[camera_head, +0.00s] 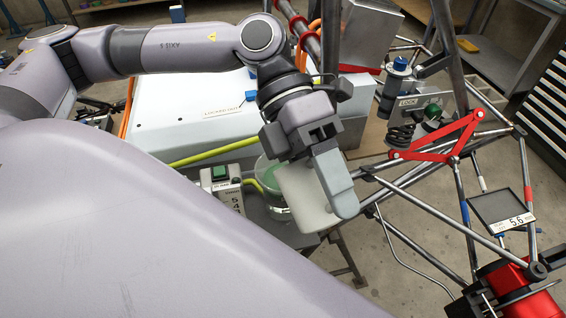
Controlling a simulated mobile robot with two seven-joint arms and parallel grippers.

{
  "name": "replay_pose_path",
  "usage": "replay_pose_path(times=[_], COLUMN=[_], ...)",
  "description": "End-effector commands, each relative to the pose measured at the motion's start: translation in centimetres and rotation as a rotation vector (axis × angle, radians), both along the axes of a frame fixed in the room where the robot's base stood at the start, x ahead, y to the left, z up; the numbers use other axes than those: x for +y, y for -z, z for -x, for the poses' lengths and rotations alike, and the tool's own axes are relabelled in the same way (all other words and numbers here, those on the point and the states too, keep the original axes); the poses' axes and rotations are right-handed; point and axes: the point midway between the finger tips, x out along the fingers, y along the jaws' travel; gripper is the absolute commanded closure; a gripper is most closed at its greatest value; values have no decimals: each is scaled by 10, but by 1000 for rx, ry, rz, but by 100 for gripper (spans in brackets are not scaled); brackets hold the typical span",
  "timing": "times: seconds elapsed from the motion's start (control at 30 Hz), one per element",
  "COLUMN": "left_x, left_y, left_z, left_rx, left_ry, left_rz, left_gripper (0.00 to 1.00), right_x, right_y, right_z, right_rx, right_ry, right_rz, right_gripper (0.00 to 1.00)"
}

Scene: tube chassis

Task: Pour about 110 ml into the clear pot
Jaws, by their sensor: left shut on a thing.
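My left gripper (326,178) reaches down from the top centre and is shut on a pale, whitish container (303,200). One grey finger lies along its right side; the other finger is mostly hidden. The container looks tilted, and its opening and contents cannot be made out. Just left of it, partly behind it, a clear pot (272,205) with a greenish tint stands on a dark stand. I cannot tell whether the two touch, and no stream of liquid can be made out. My right gripper does not show.
A grey box with a green button and digits (222,188) stands left of the pot. A white housing (185,110) and a yellow-green hose (200,155) lie behind. The tube frame with a red linkage (435,140) and a small display reading 5.6 (502,210) crowd the right.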

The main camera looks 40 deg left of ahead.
Motion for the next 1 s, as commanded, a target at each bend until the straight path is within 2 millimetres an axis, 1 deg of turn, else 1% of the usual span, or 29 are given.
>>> replay_pose_path(times=[1.0], left_x=[3], left_y=[-6], left_z=[-2], left_rx=[29], left_ry=[-1], left_rz=[60], left_gripper=[100], right_x=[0], right_y=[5], right_z=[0], right_rx=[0], right_ry=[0], right_rz=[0], right_gripper=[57])
